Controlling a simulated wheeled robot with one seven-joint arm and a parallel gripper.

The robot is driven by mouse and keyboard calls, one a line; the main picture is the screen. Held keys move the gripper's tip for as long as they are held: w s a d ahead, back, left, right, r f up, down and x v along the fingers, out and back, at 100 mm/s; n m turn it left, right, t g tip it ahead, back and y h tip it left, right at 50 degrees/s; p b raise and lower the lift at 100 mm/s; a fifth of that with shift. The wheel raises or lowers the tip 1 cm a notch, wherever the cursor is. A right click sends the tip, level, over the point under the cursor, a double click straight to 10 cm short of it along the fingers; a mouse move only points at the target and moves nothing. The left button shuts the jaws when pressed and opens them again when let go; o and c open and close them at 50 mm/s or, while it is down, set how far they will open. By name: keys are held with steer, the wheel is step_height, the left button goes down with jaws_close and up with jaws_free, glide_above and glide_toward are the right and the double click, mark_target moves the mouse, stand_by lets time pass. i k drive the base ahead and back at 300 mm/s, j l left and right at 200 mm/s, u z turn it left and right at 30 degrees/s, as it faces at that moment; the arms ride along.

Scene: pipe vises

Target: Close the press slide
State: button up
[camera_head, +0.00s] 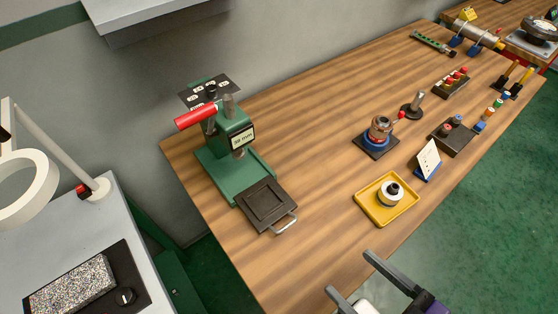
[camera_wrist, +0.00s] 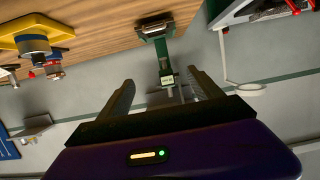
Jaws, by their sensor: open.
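The green press (camera_head: 228,141) stands at the left end of the wooden bench, with a red lever handle (camera_head: 195,115) and a "30 mm" label. Its dark slide (camera_head: 264,203) is pulled out toward the bench's front edge and bears a silver handle (camera_head: 284,223) at its front. My gripper (camera_head: 354,276) is open and empty, at the bottom of the head view, to the right of the slide handle and apart from it. In the wrist view the press (camera_wrist: 165,62) and slide (camera_wrist: 155,24) show upside down beyond my open fingers.
A yellow tray (camera_head: 365,205) with a white and black round part stands right of the slide. Behind it are a blue-ringed fixture (camera_head: 379,138) and a small sign (camera_head: 428,160). A grey side table (camera_head: 70,220) with a lamp stands left. Bench between slide and tray is clear.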

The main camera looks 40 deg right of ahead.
mark_target(264, 203)
steer(key=k, duration=0.95)
